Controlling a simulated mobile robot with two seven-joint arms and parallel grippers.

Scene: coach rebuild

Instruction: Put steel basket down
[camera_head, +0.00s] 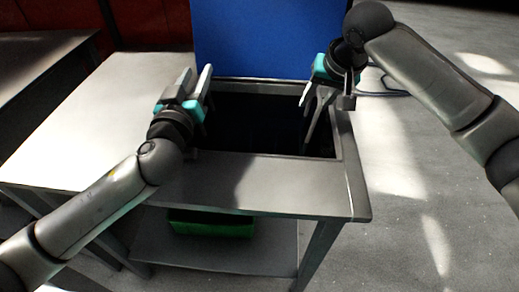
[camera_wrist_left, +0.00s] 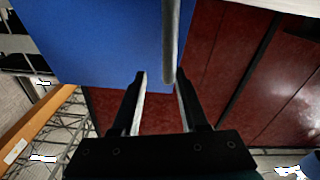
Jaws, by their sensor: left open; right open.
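I cannot make out a steel basket clearly in either view; the inside of the basin (camera_head: 265,122) is too dark to show what it holds. My left gripper (camera_head: 196,77) is open at the basin's left edge, fingers pointing away toward the back. In the left wrist view its fingers (camera_wrist_left: 161,84) stand apart, and a grey rod (camera_wrist_left: 170,40) reaches down near the right fingertip. I cannot tell what the rod belongs to or whether it touches. My right gripper (camera_head: 310,118) is open over the basin's right side, fingers pointing down, with nothing visible between them.
The basin is set in a steel table (camera_head: 260,186) with a bare front ledge. A blue panel (camera_head: 265,40) stands behind it. A pale table (camera_head: 95,115) adjoins on the left. A green box (camera_head: 212,228) sits on the lower shelf. Floor at the right is largely open.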

